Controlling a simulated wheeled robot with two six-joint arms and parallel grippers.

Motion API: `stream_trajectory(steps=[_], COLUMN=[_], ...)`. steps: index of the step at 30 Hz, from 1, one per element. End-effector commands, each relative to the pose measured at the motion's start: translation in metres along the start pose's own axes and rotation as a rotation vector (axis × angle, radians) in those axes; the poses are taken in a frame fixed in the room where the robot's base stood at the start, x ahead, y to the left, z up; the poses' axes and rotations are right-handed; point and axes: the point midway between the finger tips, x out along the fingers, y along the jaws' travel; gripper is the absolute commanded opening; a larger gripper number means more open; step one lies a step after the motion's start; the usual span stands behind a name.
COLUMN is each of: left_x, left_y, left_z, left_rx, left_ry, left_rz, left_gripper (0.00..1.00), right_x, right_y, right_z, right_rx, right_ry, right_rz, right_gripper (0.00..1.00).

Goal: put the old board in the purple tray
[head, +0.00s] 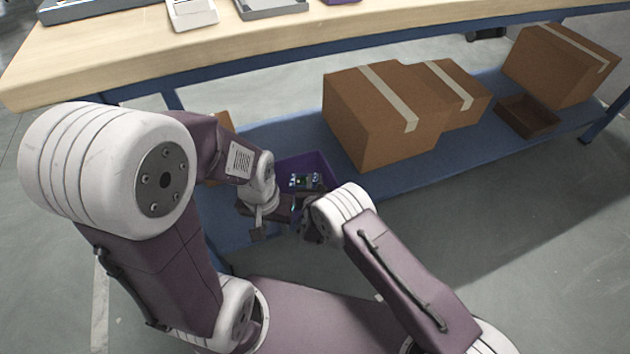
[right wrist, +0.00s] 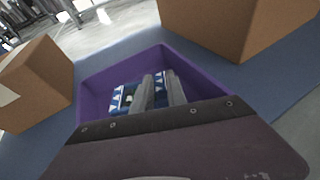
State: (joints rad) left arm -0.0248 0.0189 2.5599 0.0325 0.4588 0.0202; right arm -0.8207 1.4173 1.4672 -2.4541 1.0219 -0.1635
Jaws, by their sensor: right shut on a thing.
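The purple tray (head: 318,163) sits on the low blue shelf under the bench. It also shows in the right wrist view (right wrist: 92,90), its walls around the board. The old board (head: 306,181) is a small dark-blue circuit board with light parts; in the right wrist view it is blue and white (right wrist: 118,98). My right gripper (head: 306,200) is shut on the board, its two fingers (right wrist: 160,88) close together. The board is within the tray's outline; whether it touches the floor is hidden. My left gripper (head: 259,228) is left of the tray's near side; its jaws are unclear.
Cardboard boxes (head: 375,115) stand on the shelf (head: 465,150) right of the tray, with a small open brown box (head: 527,116) farther right. Another box is partly hidden behind my left arm. The wooden bench top (head: 110,50) overhangs the shelf, holding grey trays (head: 272,9).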

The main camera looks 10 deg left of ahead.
Motion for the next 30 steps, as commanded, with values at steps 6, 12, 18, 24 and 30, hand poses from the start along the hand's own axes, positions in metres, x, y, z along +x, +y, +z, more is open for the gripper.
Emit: stream_trajectory(steps=[6,12,18,24,30], left_x=[0.005,0.006,0.005,-0.024,-0.057], left_y=[0.0,0.0,0.0,0.001,0.001], left_z=[0.001,0.001,0.001,-0.003,-0.006], left_rx=[0.0,0.0,0.0,0.0,0.0], left_ry=[0.0,0.0,0.0,0.0,0.0], left_rz=[0.0,0.0,0.0,0.0,0.0], left_gripper=[0.37,0.37,0.37,0.37,0.37], right_x=[0.002,0.002,0.001,-0.025,-0.08], right_y=[-0.001,-0.002,-0.002,0.0,0.0], right_z=[-0.011,-0.014,-0.014,0.004,0.008], right_rx=[-0.003,-0.005,-0.006,-0.01,-0.008], right_ry=[0.011,0.017,0.018,0.021,0.015], right_rz=[0.0,0.0,0.0,0.002,0.002], right_gripper=[0.0,0.39,0.39,0.39,0.39])
